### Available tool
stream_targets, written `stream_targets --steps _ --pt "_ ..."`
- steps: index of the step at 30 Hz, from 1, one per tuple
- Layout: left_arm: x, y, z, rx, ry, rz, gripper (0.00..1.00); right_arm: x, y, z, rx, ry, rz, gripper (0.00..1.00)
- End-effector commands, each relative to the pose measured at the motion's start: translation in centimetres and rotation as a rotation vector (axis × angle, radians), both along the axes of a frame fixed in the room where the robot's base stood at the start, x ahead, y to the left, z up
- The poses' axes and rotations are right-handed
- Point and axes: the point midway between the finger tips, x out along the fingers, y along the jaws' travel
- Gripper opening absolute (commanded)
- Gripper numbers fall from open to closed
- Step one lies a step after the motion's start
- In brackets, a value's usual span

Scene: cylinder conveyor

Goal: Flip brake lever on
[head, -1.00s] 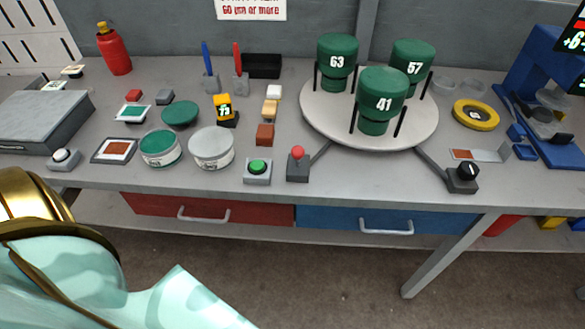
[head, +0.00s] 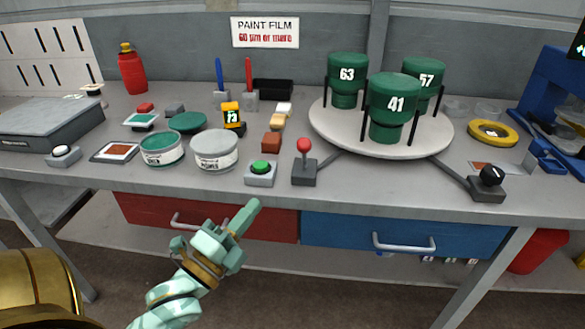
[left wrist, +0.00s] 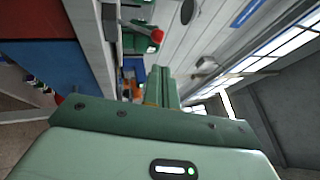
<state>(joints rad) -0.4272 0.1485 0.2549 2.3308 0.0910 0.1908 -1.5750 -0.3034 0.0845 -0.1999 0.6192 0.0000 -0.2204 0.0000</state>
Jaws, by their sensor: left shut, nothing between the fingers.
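The lever (head: 304,162) has a red ball knob on a short upright stick and a dark grey base. It stands near the front edge of the workbench, left of the round platform. My left gripper (head: 247,214) is shut and empty. It is in front of the bench, below and left of the lever, pointing up and right, apart from it. In the left wrist view the shut fingers (left wrist: 161,86) point up the picture, and a red ball knob on a stick (left wrist: 157,36) shows beyond them. My right gripper is not in view.
A green push button (head: 261,173) sits just left of the lever. The round platform (head: 335,137) carries green numbered cylinders. A black knob box (head: 488,185) is at the right. Paint tins (head: 214,150) stand further left. The bench front has red and blue drawers (head: 405,234).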

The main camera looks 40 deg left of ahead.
Motion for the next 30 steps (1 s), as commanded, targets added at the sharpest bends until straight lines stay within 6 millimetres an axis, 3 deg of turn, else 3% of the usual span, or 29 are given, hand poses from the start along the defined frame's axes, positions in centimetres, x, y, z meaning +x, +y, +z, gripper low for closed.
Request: stream_targets --steps 17,30 --pt "0.8 0.0 0.1 0.061 0.000 0.019 0.00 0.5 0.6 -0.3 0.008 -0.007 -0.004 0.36" --pt "9.1 0.5 2.5 0.060 0.000 0.019 0.00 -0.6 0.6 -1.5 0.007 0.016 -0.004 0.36"
